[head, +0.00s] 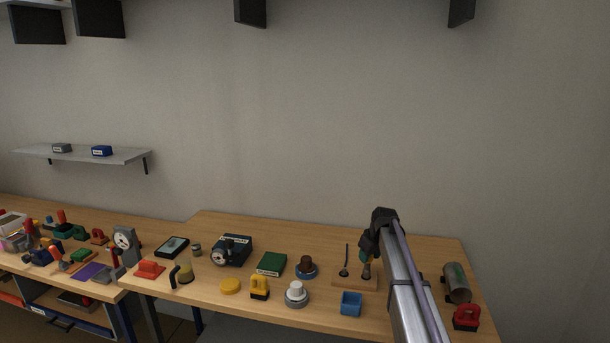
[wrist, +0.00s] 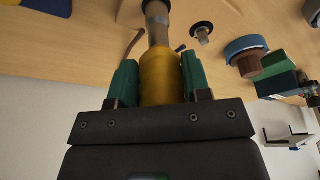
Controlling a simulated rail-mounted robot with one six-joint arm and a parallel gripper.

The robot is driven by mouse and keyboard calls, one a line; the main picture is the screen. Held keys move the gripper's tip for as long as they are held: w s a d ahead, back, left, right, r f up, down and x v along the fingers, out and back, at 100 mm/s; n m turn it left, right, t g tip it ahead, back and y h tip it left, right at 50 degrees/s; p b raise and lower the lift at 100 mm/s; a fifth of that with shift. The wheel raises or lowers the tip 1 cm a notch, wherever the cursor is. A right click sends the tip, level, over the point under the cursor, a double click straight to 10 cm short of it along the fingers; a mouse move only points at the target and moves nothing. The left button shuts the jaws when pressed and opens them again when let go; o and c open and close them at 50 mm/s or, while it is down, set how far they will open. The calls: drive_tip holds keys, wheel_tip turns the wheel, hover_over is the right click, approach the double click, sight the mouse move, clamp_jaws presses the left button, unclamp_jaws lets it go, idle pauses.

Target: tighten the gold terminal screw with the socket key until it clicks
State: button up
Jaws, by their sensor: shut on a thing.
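My gripper (head: 364,257) is over the wooden board (head: 340,283) on the right part of the bench. In the wrist view its two teal fingers (wrist: 159,80) are shut on the yellow handle of the socket key (wrist: 160,68). The key's grey shaft points away from the gripper and leaves that view at the top. In the head view the key (head: 367,271) stands about upright, with its lower end at or just over the board. The gold terminal screw cannot be made out. I cannot tell whether the key sits on it.
A thin dark rod (head: 346,258) stands on the board, left of the key. A blue open box (head: 351,304) is in front. A white-topped knob (head: 297,292), a brown-topped knob (head: 306,265) and a green box (head: 271,265) are left. A metal cylinder (head: 457,282) and red block (head: 466,317) are right.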

drive_tip(key=shift+m, duration=0.3)
drive_tip(key=shift+c, duration=0.5)
drive_tip(key=o, duration=1.4)
drive_tip(key=p+v, duration=1.1)
drive_tip(key=s+a+f+m+g+b, duration=0.1)
drive_tip(key=s+a+f+b, duration=0.1)
drive_tip(key=s, duration=1.2)
drive_tip(key=s+a+f+m+g+h+b, duration=0.1)
drive_tip(key=s+a+f+m+b, duration=0.1)
drive_tip(key=s, duration=1.2)
drive_tip(key=s+a+f+m+g+b, duration=0.1)
drive_tip(key=s+a+f+m+b, duration=0.1)
drive_tip(key=s, duration=1.2)
drive_tip(key=shift+s+a+f+h+b, duration=0.1)
drive_tip(key=shift+a+f+h+b, duration=0.05)
drive_tip(key=shift+f+b, duration=0.35)
drive_tip(key=shift+a+f+h+b, duration=0.15)
drive_tip(key=shift+f+b, duration=0.2)
drive_tip(key=shift+f, duration=0.15)
